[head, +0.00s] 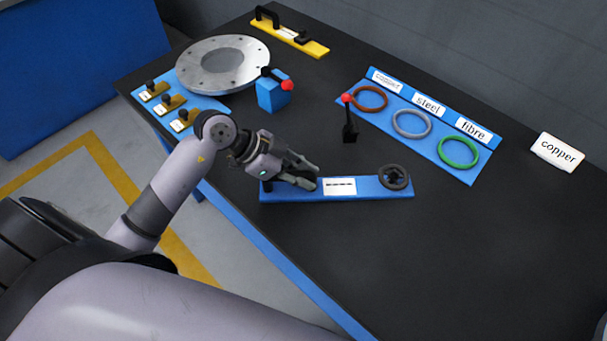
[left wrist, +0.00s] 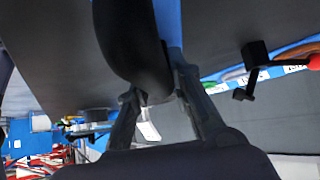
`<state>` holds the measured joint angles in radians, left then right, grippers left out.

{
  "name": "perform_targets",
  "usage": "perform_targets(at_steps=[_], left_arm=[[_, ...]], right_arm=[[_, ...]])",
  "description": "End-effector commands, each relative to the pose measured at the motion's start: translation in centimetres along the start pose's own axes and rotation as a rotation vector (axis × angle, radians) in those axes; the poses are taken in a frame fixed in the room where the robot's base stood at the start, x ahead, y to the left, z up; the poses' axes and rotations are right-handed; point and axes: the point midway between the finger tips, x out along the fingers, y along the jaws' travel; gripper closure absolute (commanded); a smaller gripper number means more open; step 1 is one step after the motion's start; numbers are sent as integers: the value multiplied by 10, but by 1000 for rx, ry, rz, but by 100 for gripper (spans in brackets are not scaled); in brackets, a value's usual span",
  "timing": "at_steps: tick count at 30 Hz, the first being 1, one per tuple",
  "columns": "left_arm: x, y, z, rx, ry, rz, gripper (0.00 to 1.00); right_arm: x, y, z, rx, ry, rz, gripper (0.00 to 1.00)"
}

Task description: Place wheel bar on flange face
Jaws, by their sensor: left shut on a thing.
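The flange face is the top of a round grey metal disc (head: 196,76) with a darker round centre, at the back left of the table. My left gripper (head: 312,177) is at the left end of a blue holder (head: 376,187). It is shut on a dark, rounded thing (left wrist: 128,40), which fills the upper middle of the left wrist view; I cannot tell for sure that it is the wheel bar. In the head view the fingers hide most of it. A black spoked wheel (head: 395,177) lies at the holder's right end. My right gripper is not in view.
A blue board (head: 455,163) holds copper, grey and green rings. A black stand with a red knob (head: 349,130) and a blue block with a red knob (head: 272,94) stand between. A yellow holder (head: 312,46) lies behind. The table's front right is clear.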

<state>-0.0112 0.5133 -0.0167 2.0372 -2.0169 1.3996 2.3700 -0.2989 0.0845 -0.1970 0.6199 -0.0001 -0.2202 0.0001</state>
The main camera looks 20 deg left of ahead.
Motion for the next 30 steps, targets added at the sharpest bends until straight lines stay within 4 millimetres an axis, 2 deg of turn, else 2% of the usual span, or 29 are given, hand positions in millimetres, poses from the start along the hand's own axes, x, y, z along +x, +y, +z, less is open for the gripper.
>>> perform_targets(at_steps=[12,13,15,21,30], left_arm=[[2,-1,1,2,7,-3,100],[3,-1,3,1,2,-2,78],[3,0,3,1,2,-2,73],[3,0,2,1,1,-1,60],[2,-1,2,1,1,-2,60]], right_arm=[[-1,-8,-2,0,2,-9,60],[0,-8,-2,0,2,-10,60],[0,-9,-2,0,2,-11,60],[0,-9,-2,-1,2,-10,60],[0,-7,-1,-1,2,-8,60]])
